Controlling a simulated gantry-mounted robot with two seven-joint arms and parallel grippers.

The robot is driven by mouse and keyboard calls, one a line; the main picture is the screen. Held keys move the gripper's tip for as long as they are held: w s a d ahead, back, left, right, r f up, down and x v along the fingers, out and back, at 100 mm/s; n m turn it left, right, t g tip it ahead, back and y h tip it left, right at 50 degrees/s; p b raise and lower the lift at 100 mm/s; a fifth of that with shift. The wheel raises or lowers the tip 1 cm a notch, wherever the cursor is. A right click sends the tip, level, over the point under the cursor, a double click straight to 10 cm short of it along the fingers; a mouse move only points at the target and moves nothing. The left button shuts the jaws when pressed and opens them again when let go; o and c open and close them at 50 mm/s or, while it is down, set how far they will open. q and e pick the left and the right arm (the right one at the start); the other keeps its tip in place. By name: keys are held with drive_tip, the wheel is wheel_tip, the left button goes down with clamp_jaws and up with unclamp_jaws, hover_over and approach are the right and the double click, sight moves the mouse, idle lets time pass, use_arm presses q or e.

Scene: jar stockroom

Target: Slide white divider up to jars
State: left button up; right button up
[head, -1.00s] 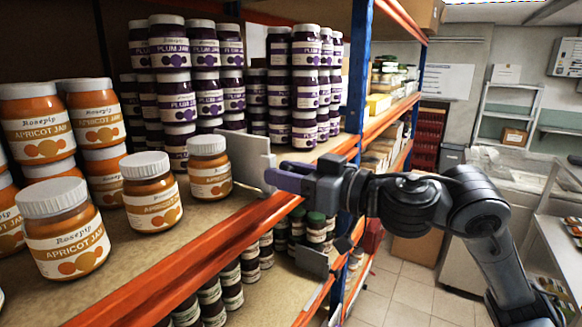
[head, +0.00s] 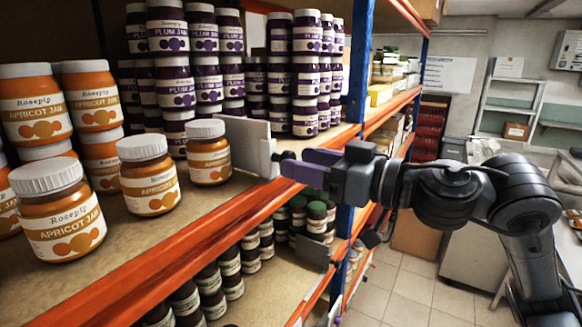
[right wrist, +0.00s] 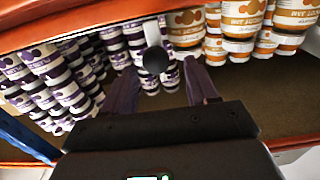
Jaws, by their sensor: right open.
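The white divider (head: 252,146) stands upright on the shelf, between the apricot jam jars and the plum jam jars. Its front end has a dark round knob (head: 285,156). The nearest apricot jar (head: 208,158) stands close beside the divider and partly covers it; I cannot tell whether they touch. My right gripper (head: 288,164) is open at the divider's front end. In the right wrist view, the knob (right wrist: 155,60) lies between the tips of the spread purple fingers, and the divider (right wrist: 152,33) runs back behind it. My left gripper is out of view.
Several apricot jars (head: 150,178) stand on the left, and stacked plum jars (head: 305,75) stand behind the divider. An orange shelf beam (head: 160,262) runs along the front edge. A blue upright (head: 358,60) stands at right. More jars fill the shelf below.

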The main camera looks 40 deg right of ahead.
drive_tip(key=b+v, duration=0.3)
drive_tip(key=v, duration=0.3)
drive_tip(key=shift+s, duration=0.4)
